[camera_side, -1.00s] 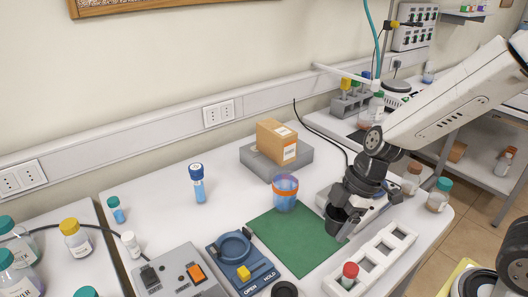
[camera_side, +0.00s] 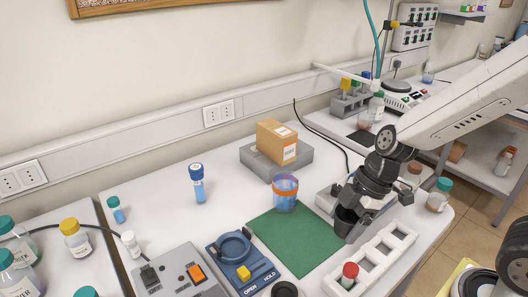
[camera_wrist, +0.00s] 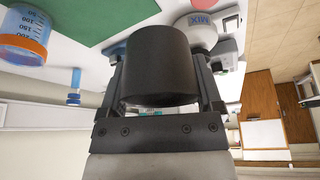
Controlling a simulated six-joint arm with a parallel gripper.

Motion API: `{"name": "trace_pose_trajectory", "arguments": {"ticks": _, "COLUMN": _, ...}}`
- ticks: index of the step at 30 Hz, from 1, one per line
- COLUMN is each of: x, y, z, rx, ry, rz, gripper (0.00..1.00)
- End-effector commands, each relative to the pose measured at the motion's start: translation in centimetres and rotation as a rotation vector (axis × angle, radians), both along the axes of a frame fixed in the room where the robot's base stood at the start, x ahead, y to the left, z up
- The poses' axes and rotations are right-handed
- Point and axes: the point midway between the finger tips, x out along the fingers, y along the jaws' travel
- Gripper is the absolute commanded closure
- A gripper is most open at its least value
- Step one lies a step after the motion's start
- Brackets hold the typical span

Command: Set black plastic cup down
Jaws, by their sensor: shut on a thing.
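The black plastic cup (camera_side: 345,221) is in my gripper (camera_side: 354,212), at the right edge of the green mat (camera_side: 290,240) in the side view. In the wrist view the black cup (camera_wrist: 158,68) fills the middle, with a finger of my gripper (camera_wrist: 160,90) on each side of it. My gripper is shut on the cup. The cup's lower edge is close to the table or mat, and I cannot tell whether it touches.
A clear beaker with an orange band (camera_side: 285,192) stands at the mat's back edge. A blue device (camera_side: 242,262) stands to the left. Most of the mat is clear.

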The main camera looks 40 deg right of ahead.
Motion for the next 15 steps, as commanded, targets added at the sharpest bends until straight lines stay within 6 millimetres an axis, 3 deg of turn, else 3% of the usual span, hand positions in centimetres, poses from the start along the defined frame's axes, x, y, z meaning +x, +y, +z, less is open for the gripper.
{"name": "trace_pose_trajectory", "arguments": {"ticks": 8, "x": 0.8, "y": -0.1, "z": -0.1, "rx": 0.0, "ry": 0.0, "rz": 0.001, "gripper": 0.82}}
{"name": "trace_pose_trajectory", "arguments": {"ticks": 15, "x": 3.3, "y": -0.5, "z": -0.8, "rx": 0.0, "ry": 0.002, "rz": 0.001, "gripper": 0.82}}
